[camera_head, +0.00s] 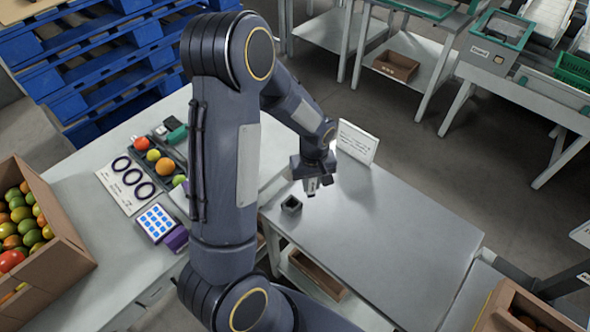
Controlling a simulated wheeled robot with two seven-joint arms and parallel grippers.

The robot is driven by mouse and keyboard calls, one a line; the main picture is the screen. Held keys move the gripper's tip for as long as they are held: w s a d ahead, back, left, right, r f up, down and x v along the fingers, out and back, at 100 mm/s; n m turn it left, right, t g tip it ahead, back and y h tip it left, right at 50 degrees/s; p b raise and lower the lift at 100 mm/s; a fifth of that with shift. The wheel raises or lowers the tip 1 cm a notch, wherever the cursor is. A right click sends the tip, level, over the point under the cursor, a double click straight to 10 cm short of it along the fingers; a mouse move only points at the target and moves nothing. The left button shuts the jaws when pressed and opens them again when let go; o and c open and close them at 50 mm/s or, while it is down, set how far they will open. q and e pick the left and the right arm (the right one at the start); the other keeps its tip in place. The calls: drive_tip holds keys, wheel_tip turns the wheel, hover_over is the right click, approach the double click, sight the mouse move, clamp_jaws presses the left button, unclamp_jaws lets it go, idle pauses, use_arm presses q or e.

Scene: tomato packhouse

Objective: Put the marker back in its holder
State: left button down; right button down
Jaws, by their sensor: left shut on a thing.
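My left gripper (312,187) hangs from the arm that crosses the middle of the view, pointing down over the grey table. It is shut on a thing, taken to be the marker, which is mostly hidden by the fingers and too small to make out. A small dark square holder (291,204) with an open top stands on the grey table, just left of and a little nearer than the gripper. The gripper and the holder look apart. My right gripper is not in view.
A white sign (357,142) stands behind the gripper. The grey table (400,235) is clear to the right. At left, the pale table holds a ring card (117,197), a blue-and-white pad (156,222), a tomato tray and a cardboard box of tomatoes (60,225).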

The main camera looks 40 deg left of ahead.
use_arm(q)
drive_tip(key=s+a+f+n+b, duration=0.2)
drive_tip(key=a+f+n+b, duration=0.1)
drive_tip(key=n, duration=0.4)
wheel_tip(320, 180, down, 2)
drive_tip(key=shift+s+a+f, duration=0.1)
drive_tip(key=shift+s+a, duration=0.2)
drive_tip(key=shift+a, duration=0.6)
drive_tip(key=shift+f+b, duration=1.7)
drive_tip(key=shift+b, duration=0.15)
drive_tip(key=c, duration=1.2)
unclamp_jaws()
drive_tip(key=c, duration=0.3)
drive_tip(key=shift+c, duration=0.2)
drive_tip(key=shift+r, duration=0.15)
